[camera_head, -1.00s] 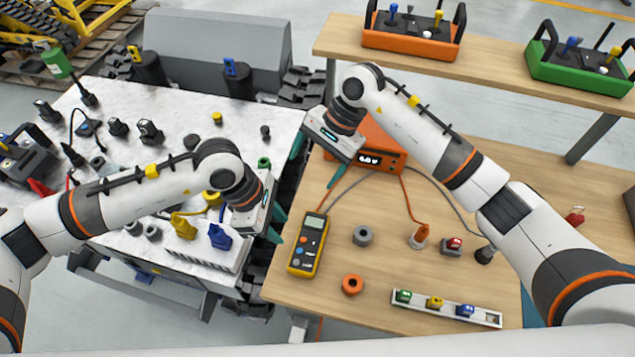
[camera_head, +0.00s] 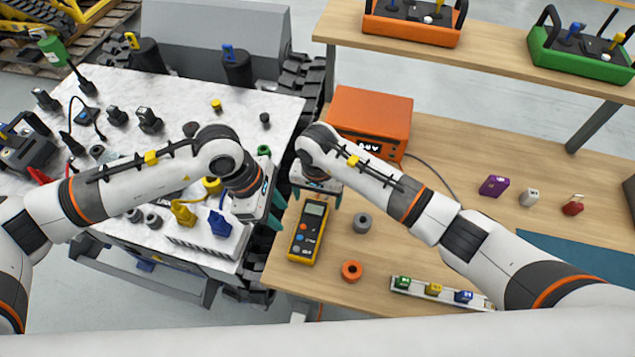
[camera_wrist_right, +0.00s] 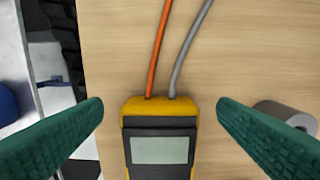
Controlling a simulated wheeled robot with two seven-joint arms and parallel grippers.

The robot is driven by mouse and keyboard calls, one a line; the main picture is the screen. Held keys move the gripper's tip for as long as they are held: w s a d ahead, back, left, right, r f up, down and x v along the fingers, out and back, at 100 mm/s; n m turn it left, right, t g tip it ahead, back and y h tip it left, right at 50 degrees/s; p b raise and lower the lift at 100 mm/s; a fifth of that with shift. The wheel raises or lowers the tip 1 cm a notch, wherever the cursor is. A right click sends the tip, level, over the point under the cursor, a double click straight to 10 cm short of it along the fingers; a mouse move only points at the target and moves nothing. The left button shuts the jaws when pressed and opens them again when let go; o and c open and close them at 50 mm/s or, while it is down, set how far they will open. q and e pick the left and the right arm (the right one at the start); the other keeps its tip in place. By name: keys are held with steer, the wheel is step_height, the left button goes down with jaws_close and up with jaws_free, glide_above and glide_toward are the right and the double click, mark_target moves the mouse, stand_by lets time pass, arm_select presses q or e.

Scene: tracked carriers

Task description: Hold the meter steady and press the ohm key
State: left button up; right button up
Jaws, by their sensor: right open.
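The yellow and dark meter (camera_head: 307,232) lies on the wooden table near its left edge, screen end toward the back. Small coloured keys (camera_head: 300,250) show on its lower half; I cannot tell which is the ohm key. My right gripper (camera_head: 316,196) is open over the meter's screen end. In the right wrist view its two green fingers (camera_wrist_right: 160,105) stand apart on either side of the meter's top (camera_wrist_right: 160,105), with a gap on each side. My left gripper (camera_head: 264,228) looks open and empty, left of the meter by the table edge.
An orange lead (camera_wrist_right: 158,50) and a grey lead (camera_wrist_right: 190,50) run from the meter's top. A grey ring (camera_head: 362,223) and an orange ring (camera_head: 351,271) lie right of the meter. An orange box (camera_head: 370,112) stands behind. A gap separates the table from the white cart (camera_head: 270,110).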

steer(key=shift+f, duration=1.05)
steer(key=c, duration=1.1)
arm_select(q)
steer(key=shift+c, duration=0.6)
arm_select(e)
steer(key=shift+c, duration=1)
arm_select(q)
jaws_close()
